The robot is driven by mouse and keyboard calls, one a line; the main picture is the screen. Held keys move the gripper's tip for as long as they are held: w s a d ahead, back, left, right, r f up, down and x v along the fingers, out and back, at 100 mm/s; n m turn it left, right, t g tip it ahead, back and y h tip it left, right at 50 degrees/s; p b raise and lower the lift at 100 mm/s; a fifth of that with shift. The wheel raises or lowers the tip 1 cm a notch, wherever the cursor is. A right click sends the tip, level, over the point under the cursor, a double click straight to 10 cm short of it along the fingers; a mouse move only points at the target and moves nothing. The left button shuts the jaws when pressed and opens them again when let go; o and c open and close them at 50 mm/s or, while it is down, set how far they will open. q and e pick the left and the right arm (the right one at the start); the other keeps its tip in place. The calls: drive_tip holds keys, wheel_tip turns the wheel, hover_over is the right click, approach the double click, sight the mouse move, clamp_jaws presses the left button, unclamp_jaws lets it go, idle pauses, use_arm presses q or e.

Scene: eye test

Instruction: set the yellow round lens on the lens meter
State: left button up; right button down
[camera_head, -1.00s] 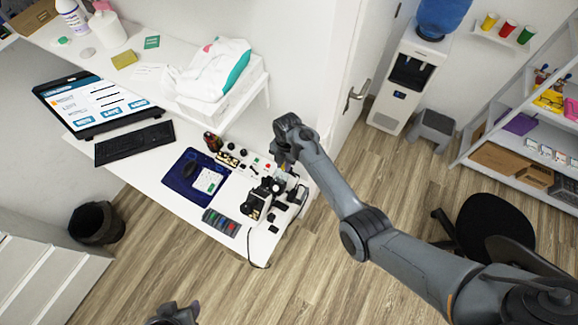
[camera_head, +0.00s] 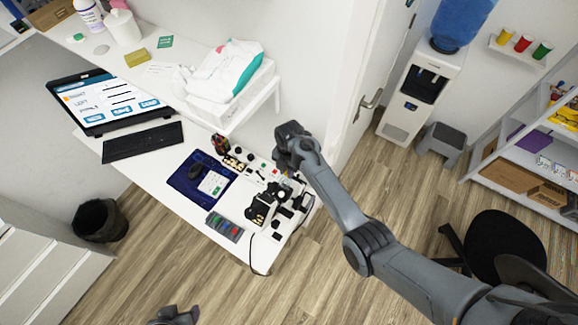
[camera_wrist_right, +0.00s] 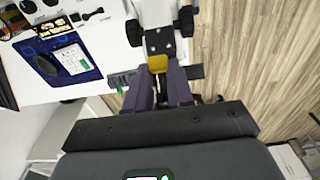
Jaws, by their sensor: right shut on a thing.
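The yellow lens (camera_wrist_right: 158,63) shows in the right wrist view between the fingertips of my right gripper (camera_wrist_right: 160,72), which is shut on it. The lens meter (camera_wrist_right: 160,18), white with black knobs, lies just beyond the lens in that view; I cannot tell whether they touch. In the head view the lens meter (camera_head: 262,208) stands at the right end of the white desk. My right gripper (camera_head: 288,168) is above its far side there, and the lens is too small or hidden to make out. My left gripper (camera_head: 175,315) is partly visible at the bottom edge; its jaw state is unclear.
A blue mat (camera_head: 180,180) with a mouse and a white card lies left of the lens meter. A dark tray with coloured items (camera_head: 224,227) is in front. A keyboard (camera_head: 143,141) and screen (camera_head: 103,102) stand farther left. A white shelf hangs behind the desk.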

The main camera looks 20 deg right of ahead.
sight(284, 180)
drive_tip(key=shift+s+a+f+b, duration=0.25)
drive_tip(key=shift+a+f+b, duration=0.15)
drive_tip(key=shift+f, duration=0.25)
drive_tip(key=shift+s+a+f+b, duration=0.3)
drive_tip(key=shift+f+b, duration=0.1)
drive_tip(key=shift+f, duration=0.2)
drive_tip(key=shift+s+a+f, duration=0.4)
drive_tip(key=shift+a+f, duration=0.2)
drive_tip(key=shift+f, duration=0.25)
drive_tip(key=shift+s+a+f, duration=0.35)
drive_tip(key=shift+a+f, duration=0.25)
drive_tip(key=shift+f, duration=0.2)
drive_tip(key=shift+s+a+f, duration=0.15)
drive_tip(key=shift+f, duration=0.25)
drive_tip(key=c, duration=0.9)
unclamp_jaws()
